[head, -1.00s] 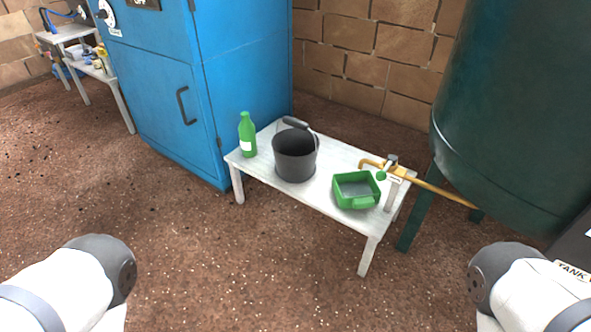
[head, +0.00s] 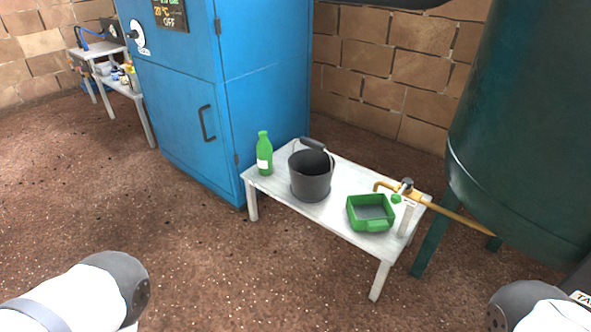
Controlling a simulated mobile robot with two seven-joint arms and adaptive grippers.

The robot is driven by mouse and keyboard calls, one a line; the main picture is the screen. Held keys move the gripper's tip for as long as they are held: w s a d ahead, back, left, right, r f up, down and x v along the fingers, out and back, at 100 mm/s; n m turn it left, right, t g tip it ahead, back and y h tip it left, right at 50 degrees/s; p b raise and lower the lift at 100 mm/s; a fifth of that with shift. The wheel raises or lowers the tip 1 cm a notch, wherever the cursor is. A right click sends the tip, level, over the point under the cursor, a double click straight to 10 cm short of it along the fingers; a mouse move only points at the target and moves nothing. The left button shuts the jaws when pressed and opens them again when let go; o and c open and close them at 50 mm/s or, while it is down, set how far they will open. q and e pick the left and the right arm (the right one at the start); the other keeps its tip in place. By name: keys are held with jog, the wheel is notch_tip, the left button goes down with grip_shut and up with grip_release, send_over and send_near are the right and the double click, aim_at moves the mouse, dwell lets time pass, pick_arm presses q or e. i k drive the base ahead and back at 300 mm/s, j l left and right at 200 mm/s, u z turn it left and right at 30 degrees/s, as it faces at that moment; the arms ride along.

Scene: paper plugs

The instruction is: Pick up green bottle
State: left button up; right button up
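The green bottle (head: 264,154) with a white label stands upright at the left end of a low white table (head: 335,213), close to the blue cabinet. Nothing of mine touches it. Parts of my two arms show at the lower left and lower right corners, well apart from the table. Neither gripper is in the picture.
A dark grey bucket (head: 311,178) stands just right of the bottle. A green square container (head: 370,213) sits at the table's right end, by a yellow pipe and tap (head: 440,208) from a dark green tank (head: 525,140). The blue cabinet (head: 215,90) stands behind. The brown floor in front is clear.

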aim_at(264, 153)
jog(key=i+j+z, duration=0.4)
jog(key=j, duration=0.15)
jog(key=j+z, duration=0.2)
jog(key=i+j+z, duration=0.2)
jog(key=j, duration=0.2)
jog(key=i+j+z, duration=0.2)
jog(key=i+j, duration=0.2)
jog(key=i, duration=0.1)
